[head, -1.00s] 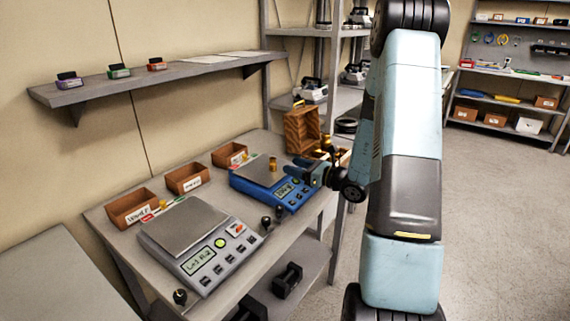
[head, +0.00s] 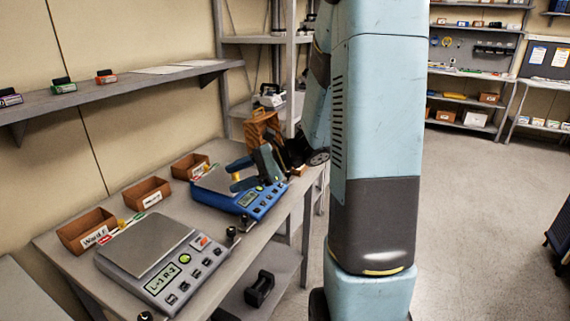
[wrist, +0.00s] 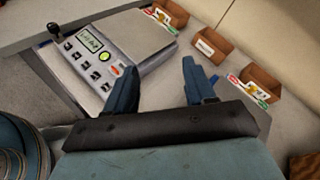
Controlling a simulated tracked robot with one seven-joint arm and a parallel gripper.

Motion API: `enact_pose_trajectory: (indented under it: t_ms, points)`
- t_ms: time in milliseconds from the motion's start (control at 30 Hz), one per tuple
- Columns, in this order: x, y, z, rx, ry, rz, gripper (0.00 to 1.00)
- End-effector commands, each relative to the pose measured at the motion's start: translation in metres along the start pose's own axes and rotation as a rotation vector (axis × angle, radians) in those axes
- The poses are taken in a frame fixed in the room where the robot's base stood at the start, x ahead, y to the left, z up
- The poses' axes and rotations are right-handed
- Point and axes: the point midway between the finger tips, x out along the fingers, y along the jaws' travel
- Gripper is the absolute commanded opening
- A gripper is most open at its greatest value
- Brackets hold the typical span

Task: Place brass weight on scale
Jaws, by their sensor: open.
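The blue scale (head: 240,203) stands on the bench in the head view, its front panel facing me. My gripper (head: 238,174) is over its pan, fingers apart and pointing left. The fingers and hand cover much of the pan, and I cannot make out the brass weight clearly there. The grey scale (head: 150,245) stands nearer, its pan empty. In the wrist view my gripper (wrist: 160,82) has its two blue fingers wide apart with nothing between them. The grey scale (wrist: 110,50) lies beyond them. No brass weight shows in that view.
Three brown bins (head: 147,194) line the wall side of the bench. Small dark knobbed objects (head: 232,233) stand along the front edge. A wooden crate (head: 262,128) stands at the far end. A shelf (head: 115,90) runs above.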

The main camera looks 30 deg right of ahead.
Motion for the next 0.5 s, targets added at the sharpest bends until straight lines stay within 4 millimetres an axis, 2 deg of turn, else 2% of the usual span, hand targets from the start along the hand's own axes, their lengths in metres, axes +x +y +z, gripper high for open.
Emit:
enact_pose_trajectory:
  t_ms: [33,200,500]
  points:
    - [0.002,0.009,0.015,-0.067,0.026,0.055,0.54]
    - [0.001,0.043,0.047,-0.275,0.126,0.236,0.54]
    - [-0.021,0.091,0.085,-0.669,0.328,0.512,0.54]
